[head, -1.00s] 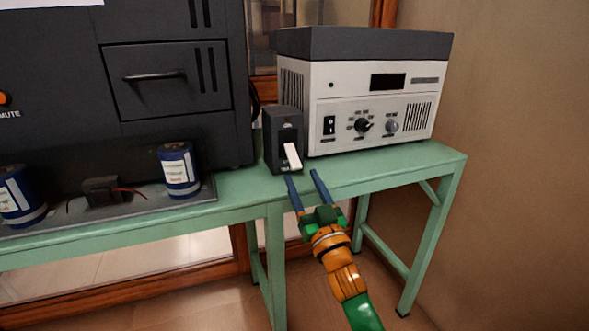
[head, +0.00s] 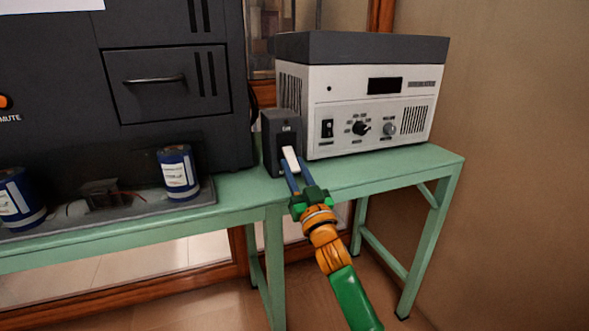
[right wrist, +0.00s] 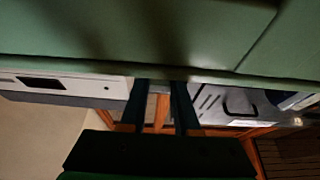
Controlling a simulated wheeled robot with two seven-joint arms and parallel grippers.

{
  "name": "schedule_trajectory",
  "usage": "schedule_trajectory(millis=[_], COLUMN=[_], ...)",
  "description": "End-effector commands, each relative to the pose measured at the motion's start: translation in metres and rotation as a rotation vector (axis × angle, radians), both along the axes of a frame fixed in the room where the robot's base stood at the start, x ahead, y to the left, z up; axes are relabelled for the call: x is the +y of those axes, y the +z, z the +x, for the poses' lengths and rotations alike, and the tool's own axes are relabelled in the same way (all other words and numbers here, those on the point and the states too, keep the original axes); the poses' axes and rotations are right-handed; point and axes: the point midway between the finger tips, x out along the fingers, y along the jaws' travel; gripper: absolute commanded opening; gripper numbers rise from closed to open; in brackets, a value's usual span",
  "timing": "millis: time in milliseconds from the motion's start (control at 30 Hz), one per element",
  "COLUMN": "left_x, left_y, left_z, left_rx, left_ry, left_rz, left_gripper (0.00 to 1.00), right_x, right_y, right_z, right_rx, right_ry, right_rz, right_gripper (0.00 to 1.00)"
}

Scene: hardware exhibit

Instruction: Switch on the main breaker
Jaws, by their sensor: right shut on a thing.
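The main breaker (head: 273,145) is a dark upright box on the green table, left of the white and grey instrument. Its white lever (head: 291,158) sticks out from the front and slopes downward. My right gripper (head: 293,170) is at the breaker's front, its two blue fingers shut on the lever, one on each side. The fingers of the right gripper (right wrist: 161,95) also show in the right wrist view, but the lever is hard to make out there. My left gripper is not in view.
The white instrument (head: 370,115) with knobs stands close on the breaker's right. A large dark cabinet (head: 170,80) stands on its left. Blue-and-white cylinders (head: 178,172) sit on a dark tray at the left. The green table (head: 400,168) has free room at its front right.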

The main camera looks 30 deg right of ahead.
Motion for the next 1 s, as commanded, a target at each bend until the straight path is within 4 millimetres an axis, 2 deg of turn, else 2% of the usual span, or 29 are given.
schedule_trajectory(millis=[467,1000], left_x=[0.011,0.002], left_y=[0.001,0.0], left_z=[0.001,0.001], left_rx=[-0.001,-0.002], left_ry=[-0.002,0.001], left_rz=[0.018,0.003], left_gripper=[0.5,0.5], right_x=[0.0,0.0], right_y=[-0.001,-0.001], right_z=[0.0,0.0], right_rx=[0.002,0.002], right_ry=[0.0,0.0], right_rz=[0.0,0.0], right_gripper=[0.0,0.0])
